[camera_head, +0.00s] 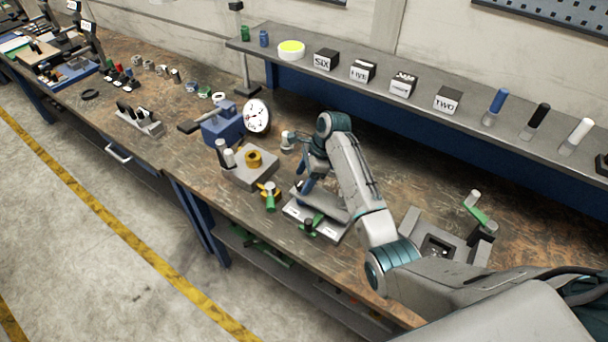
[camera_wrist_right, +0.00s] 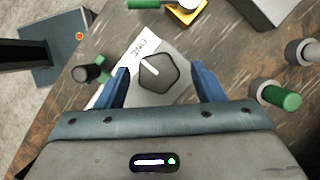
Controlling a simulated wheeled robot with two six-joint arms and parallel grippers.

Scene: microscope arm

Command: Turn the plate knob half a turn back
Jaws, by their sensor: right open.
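The plate knob (camera_wrist_right: 160,73) is a dark, roughly five-sided knob with a white pointer line, seen from above in the right wrist view. It sits on a light grey plate (camera_wrist_right: 142,46) lettered "ONE". In the head view, the plate (camera_head: 330,233) lies near the bench's front edge, and my right arm hides the knob. My right gripper (camera_wrist_right: 160,76) has its blue fingers apart, one on each side of the knob. I cannot tell whether either finger touches it. In the head view, the right gripper (camera_head: 305,187) points down over the plate. My left gripper is not in view.
A green-handled part (camera_head: 270,197) and a grey block (camera_head: 250,176) with a brass ring stand left of the plate. A grey fixture with a green crank (camera_head: 478,212) stands to the right. A shelf (camera_head: 420,100) holds number blocks.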

